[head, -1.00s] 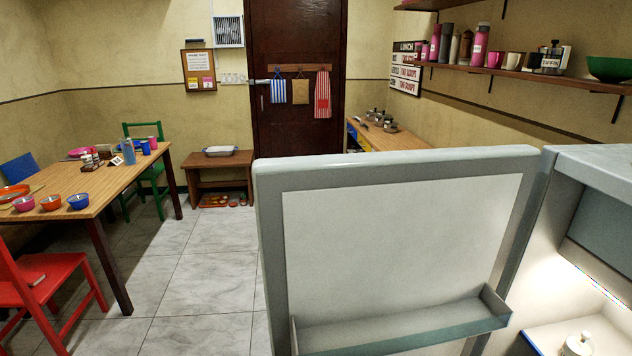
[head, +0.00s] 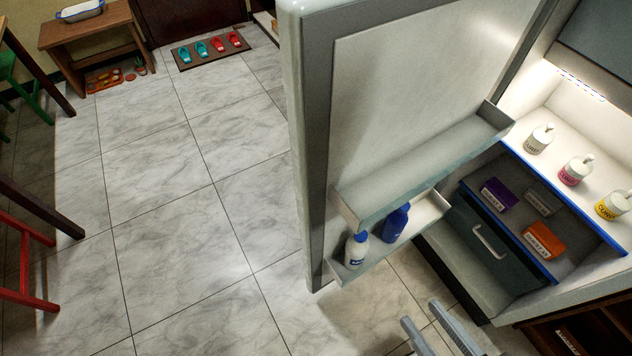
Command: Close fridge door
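The fridge door (head: 400,110) stands wide open in the head view, its inner side facing me. It carries two door shelves; the lower one (head: 378,268) holds a white bottle (head: 356,250) and a blue bottle (head: 396,223). The lit fridge interior (head: 560,105) is to the right, with bottles on its upper shelf and boxes below, above a dark drawer (head: 485,238). My gripper (head: 428,322) shows at the bottom edge, its two fingers apart and empty. It is below the door's lower shelf in the picture and appears clear of the door.
Tiled floor (head: 190,220) is free to the left of the door. Red chair legs (head: 28,265) and table legs stand at the far left. A small wooden bench (head: 95,35) and a mat with slippers (head: 210,50) are at the back. A dark wooden shelf unit (head: 590,330) is at lower right.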

